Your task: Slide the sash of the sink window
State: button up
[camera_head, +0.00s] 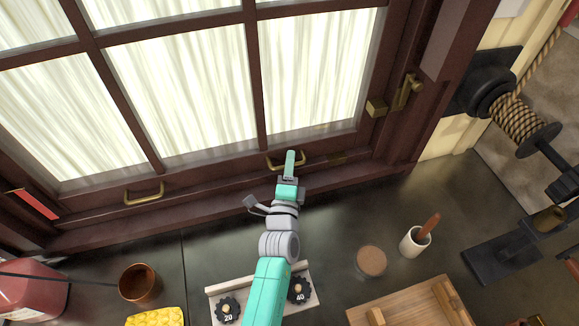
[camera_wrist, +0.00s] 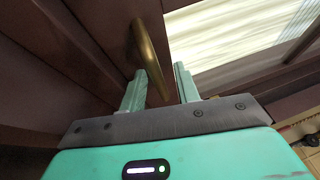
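The sink window's sash (camera_head: 210,172) is a dark red-brown wooden frame with several panes and pale curtains behind it. Its bottom rail carries two brass pull handles: a left one (camera_head: 144,194) and a right one (camera_head: 271,162). My gripper (camera_head: 290,165) is at the right handle and hides part of it. In the wrist view my gripper (camera_wrist: 160,85) has its fingers apart, with the lower end of the brass handle (camera_wrist: 150,55) in the gap between them. I cannot tell whether a finger touches the handle. A brass latch (camera_head: 408,92) sits on the right frame post.
On the dark counter (camera_head: 215,235) below are a brown cup (camera_head: 139,285), a yellow sponge (camera_head: 156,317), a weight rack (camera_head: 306,272), a round tan-topped item (camera_head: 371,261), a white mortar (camera_head: 415,242) and a wooden tray (camera_head: 440,300). A rope winch (camera_head: 520,120) is at the right.

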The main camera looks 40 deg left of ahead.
grip_shut()
notch_tip(320, 180, up, 20)
jog(key=p, duration=1.9)
jog(key=shift+r, duration=0.1)
grip_release()
jog(key=shift+d, duration=0.1)
jog(key=p+v, duration=0.3)
jog(key=v, duration=0.4)
jog(key=shift+s+d, duration=0.2)
jog(key=shift+s, duration=0.15)
